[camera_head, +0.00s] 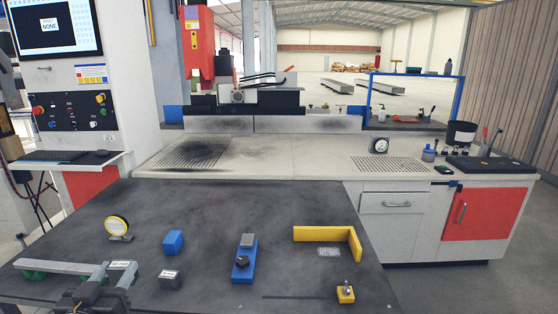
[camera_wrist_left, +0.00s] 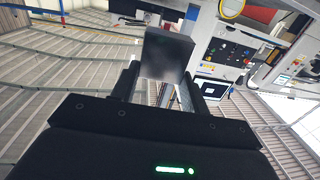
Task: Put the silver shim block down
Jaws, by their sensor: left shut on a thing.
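My left gripper (camera_head: 90,292) is at the bottom left of the head view, over the near left part of the dark table (camera_head: 210,213). In the left wrist view the gripper (camera_wrist_left: 160,88) is shut on a plain grey block, the silver shim block (camera_wrist_left: 167,54), which sticks out past the fingertips. The wrist view looks up and outward, with no table surface clearly under the block. In the head view I cannot make out the held block clearly. My right gripper is not in view.
A grey rail (camera_head: 65,269), a yellow round gauge (camera_head: 117,227), a blue block (camera_head: 173,242), a dark labelled block (camera_head: 171,277), a blue fixture (camera_head: 243,263), a yellow L-shaped stop (camera_head: 328,235) and a small yellow piece (camera_head: 345,294) stand on the table. Bare room lies between them.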

